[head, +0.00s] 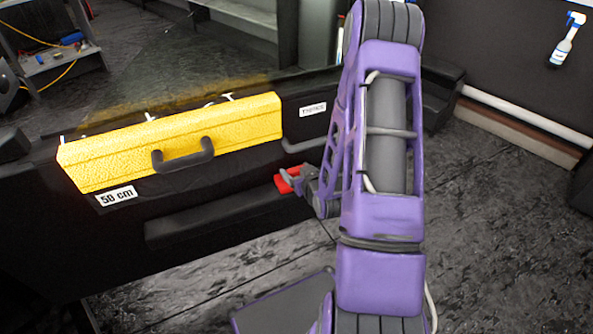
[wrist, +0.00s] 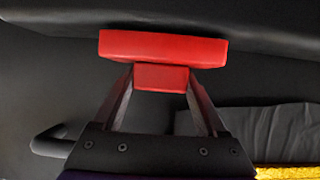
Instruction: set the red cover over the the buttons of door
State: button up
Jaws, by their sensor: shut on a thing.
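The red cover (head: 289,180) is held by my gripper (head: 306,182) at the face of the black door (head: 240,205), right of the yellow case. In the wrist view the red cover (wrist: 163,48) is a wide flat block with a smaller red block (wrist: 161,77) on the near side. My gripper's two fingers (wrist: 161,85) are shut on that smaller block. The wide part lies close to a dark door surface; I cannot tell whether it touches. The door's buttons are not visible in either view.
A "TYPE05" style label (head: 313,109) is on the door. A spray bottle (head: 567,40) hangs on the right wall. Dark floor (head: 480,230) at right is clear.

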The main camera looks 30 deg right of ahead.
jog(key=shift+f+b, duration=0.3)
jog(key=o, duration=1.3)
jog(key=shift+s+r, duration=0.1)
jog(key=shift+p+v, duration=3.95)
jog(key=shift+v, duration=1.95)
